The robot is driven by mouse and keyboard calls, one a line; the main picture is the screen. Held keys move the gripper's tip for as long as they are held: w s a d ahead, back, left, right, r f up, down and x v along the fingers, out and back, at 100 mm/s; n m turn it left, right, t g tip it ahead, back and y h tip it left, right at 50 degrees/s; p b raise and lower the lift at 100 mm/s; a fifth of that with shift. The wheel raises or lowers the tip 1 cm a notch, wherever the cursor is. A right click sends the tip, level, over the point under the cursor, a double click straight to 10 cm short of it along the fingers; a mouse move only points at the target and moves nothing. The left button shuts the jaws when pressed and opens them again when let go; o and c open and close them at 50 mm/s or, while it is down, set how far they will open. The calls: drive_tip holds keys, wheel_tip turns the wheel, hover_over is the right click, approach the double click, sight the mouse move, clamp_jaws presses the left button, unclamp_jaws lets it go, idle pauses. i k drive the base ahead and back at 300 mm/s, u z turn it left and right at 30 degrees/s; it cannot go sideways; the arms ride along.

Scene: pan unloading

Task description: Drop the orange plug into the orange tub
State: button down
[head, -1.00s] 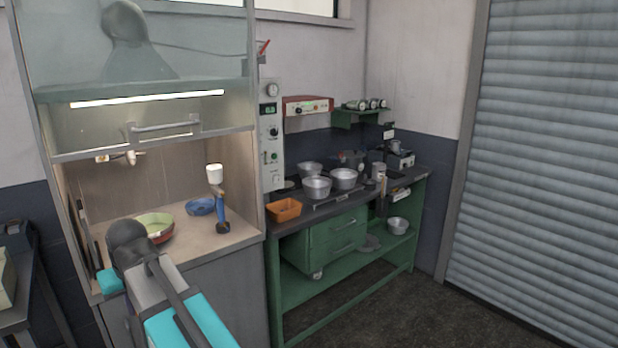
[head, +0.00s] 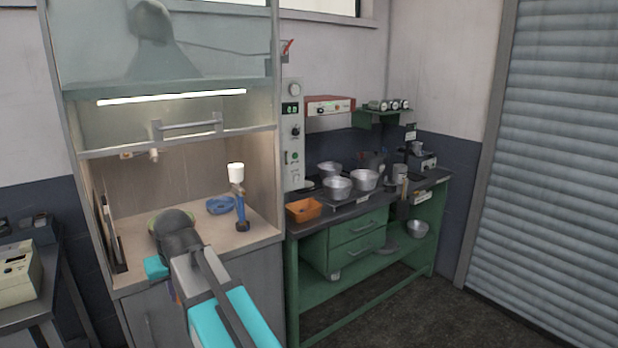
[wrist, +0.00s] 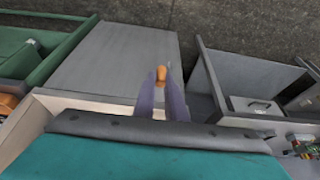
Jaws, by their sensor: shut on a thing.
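In the wrist view the orange plug (wrist: 161,73) is pinched at the tips of my gripper (wrist: 162,90), whose two purple-grey fingers are shut on it. Below the plug in that picture are a grey cabinet surface and the dark floor. The orange tub (head: 304,210) sits on the left end of the dark top of the green workbench in the head view. An orange part at the left edge of the wrist view (wrist: 7,103) appears to be the tub, cut off by the frame. In the head view my arm hides the plug, and the tub is to the right of the arm.
Metal pans (head: 337,188) stand right of the tub on the bench. The lit fume hood (head: 180,150) holds a blue dish (head: 220,206) and a blue-handled, white-topped tool (head: 241,210). A shelf unit with instruments (head: 20,275) stands at left. Floor before the bench is clear.

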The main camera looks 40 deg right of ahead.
sight(313, 215)
drive_tip(key=u, duration=0.05)
drive_tip(key=i, duration=1)
drive_tip(key=z, duration=0.05)
